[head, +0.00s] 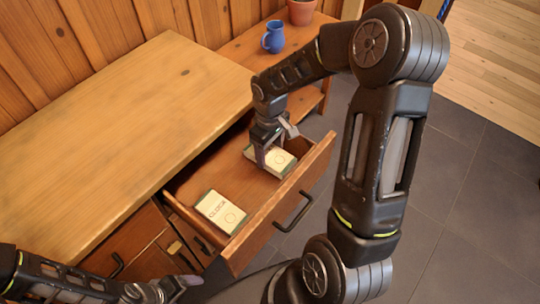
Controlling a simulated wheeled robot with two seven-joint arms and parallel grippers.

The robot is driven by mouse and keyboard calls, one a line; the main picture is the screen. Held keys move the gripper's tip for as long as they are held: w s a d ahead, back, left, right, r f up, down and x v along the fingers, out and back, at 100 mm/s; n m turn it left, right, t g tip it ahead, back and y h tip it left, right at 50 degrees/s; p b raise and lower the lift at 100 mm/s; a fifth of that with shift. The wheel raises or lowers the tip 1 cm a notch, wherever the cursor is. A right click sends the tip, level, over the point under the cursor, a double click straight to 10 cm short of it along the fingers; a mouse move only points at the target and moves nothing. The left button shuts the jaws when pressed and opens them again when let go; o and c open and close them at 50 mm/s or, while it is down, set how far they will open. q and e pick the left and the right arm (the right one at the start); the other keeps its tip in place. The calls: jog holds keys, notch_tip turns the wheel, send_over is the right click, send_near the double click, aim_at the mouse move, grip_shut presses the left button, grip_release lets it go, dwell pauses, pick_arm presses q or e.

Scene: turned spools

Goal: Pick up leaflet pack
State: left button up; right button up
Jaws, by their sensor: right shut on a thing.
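A pale leaflet pack (283,163) with a dark edge is at the far end of the open drawer (289,203). My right gripper (271,159) points down into the drawer and is shut on this pack, hiding part of it. I cannot tell whether the pack touches the drawer floor. A second, similar pack (220,211) with printing and a circle on its face lies flat at the near end of the drawer. My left gripper (182,285) is low at the bottom left, outside the drawer; its jaw opening cannot be made out.
The wooden cabinet top (120,125) is bare. The drawer front has a dark handle (294,212). A low shelf behind holds a blue jug (273,37) and a terracotta pot (301,12). Grey tiled floor (455,190) lies clear to the right.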

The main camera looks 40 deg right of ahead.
aim_at(270, 154)
pick_arm(q)
jog(key=shift+r, duration=0.3)
pick_arm(e)
notch_tip(270, 154, up, 7)
dwell(0.5)
